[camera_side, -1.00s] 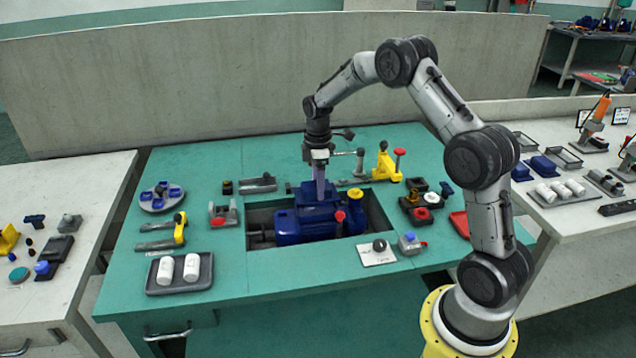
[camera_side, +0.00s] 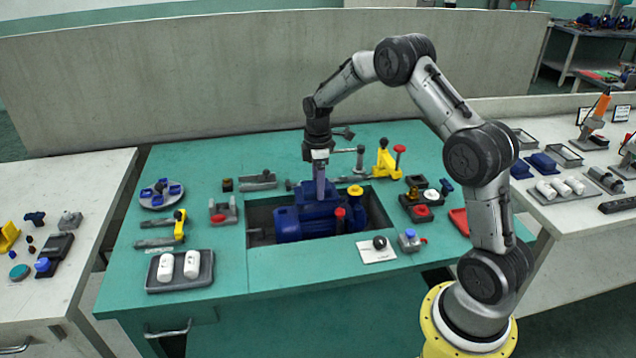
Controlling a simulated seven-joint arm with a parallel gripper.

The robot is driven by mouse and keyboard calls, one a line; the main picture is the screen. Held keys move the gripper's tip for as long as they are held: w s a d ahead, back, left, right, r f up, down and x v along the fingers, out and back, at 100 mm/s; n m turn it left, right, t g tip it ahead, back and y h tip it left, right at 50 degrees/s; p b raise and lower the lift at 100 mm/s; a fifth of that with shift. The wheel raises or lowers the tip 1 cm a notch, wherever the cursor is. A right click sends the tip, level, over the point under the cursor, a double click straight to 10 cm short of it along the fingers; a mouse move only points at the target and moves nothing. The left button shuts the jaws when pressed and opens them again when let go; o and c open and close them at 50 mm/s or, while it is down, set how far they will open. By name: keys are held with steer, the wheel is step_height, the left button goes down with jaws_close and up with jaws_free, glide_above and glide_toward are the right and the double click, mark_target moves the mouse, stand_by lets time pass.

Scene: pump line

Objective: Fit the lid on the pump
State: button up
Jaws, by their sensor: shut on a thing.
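The blue pump (camera_side: 293,226) sits in a dark rectangular recess in the green bench. My gripper (camera_side: 320,196) points straight down over the pump's upper part, its fingers shut on a blue piece that looks like the lid (camera_side: 309,189). The lid is at the top of the pump, in the same blue. From this view I cannot tell whether it is seated or a little above the pump. The fingertips and the contact edge are partly hidden.
A yellow clamp (camera_side: 385,164) stands behind right. A tray with white cylinders (camera_side: 207,279) is front left. A white plate with a black knob (camera_side: 377,255) lies in front.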

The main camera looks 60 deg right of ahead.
steer(key=shift+f, duration=1.1)
steer(key=o, duration=1.4)
steer(key=shift+r, duration=3)
step_height(320, 180, up, 14)
steer(key=shift+f, duration=0.1)
